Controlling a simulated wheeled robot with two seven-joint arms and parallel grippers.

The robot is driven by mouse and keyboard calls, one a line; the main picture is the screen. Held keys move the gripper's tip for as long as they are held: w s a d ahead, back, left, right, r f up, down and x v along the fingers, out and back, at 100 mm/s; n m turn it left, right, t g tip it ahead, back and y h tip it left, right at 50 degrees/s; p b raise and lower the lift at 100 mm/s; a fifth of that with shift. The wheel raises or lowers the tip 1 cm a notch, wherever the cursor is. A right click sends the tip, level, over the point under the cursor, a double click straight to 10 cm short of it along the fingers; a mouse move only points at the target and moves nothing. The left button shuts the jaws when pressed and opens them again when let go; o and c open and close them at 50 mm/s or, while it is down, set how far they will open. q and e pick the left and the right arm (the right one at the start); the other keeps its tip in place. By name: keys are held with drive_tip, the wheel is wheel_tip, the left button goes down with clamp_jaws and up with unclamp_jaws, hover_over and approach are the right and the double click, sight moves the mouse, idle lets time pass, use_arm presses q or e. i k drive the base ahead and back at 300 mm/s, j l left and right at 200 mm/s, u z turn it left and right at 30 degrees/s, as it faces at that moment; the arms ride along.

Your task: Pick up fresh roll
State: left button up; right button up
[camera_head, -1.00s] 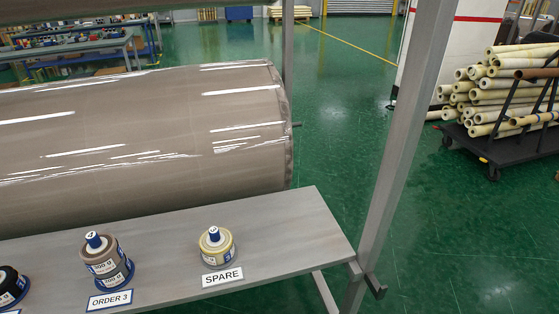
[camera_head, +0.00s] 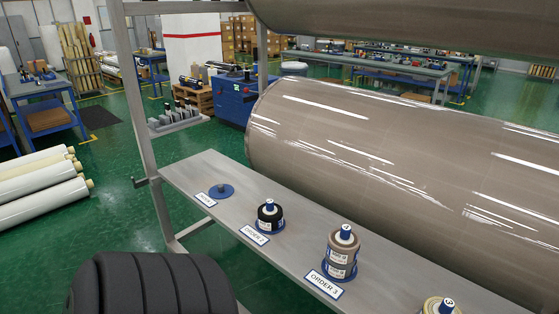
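Small rolls stand on blue bases along a grey shelf (camera_head: 205,172). A pale yellowish roll (camera_head: 440,308) is cut off by the bottom edge at right. Left of it, brown rolls (camera_head: 342,252) are stacked on one post behind the label ORDER 3. A black roll (camera_head: 269,218) stands behind the label ORDER 2. At the far left of the shelf a blue base (camera_head: 221,191) with a short post holds no roll. I cannot tell which roll is the fresh one. Neither gripper is in view.
A large brown wrapped roll (camera_head: 390,160) lies behind the shelf, with another (camera_head: 400,30) above it. A grey rack post (camera_head: 135,90) rises at the shelf's left end. White rolls (camera_head: 40,190) lie at far left. Green floor (camera_head: 110,220) is open between them.

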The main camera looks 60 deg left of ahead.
sight(270, 215)
drive_tip(key=u, duration=1.9)
